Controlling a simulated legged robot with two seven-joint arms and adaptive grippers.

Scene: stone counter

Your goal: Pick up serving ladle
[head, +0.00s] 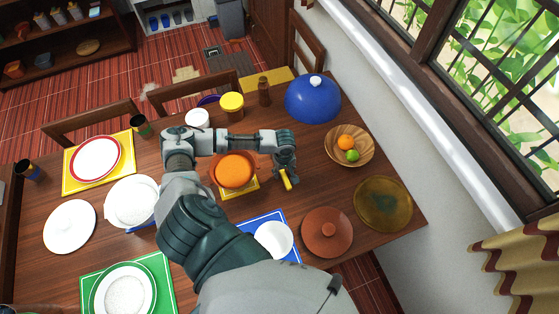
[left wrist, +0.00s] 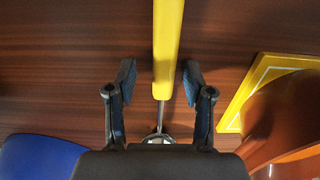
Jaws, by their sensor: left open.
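The serving ladle shows in the left wrist view as a yellow handle (left wrist: 168,45) with a thin metal shaft below it, running down to a metal part partly hidden by my gripper body. In the head view a short piece of its yellow handle (head: 287,181) shows at my left gripper (head: 284,170). In the left wrist view my left gripper (left wrist: 160,82) is open, with one finger on each side of the handle. Gaps show between the fingers and the handle; I cannot tell the height difference. My right gripper is in neither view.
An orange pot (head: 235,171) on a yellow mat stands just left of my gripper. A blue dome (head: 313,98), a fruit bowl (head: 368,153), a brown lid (head: 327,232) and a bronze plate (head: 383,204) surround it. Bare wood lies right of the gripper.

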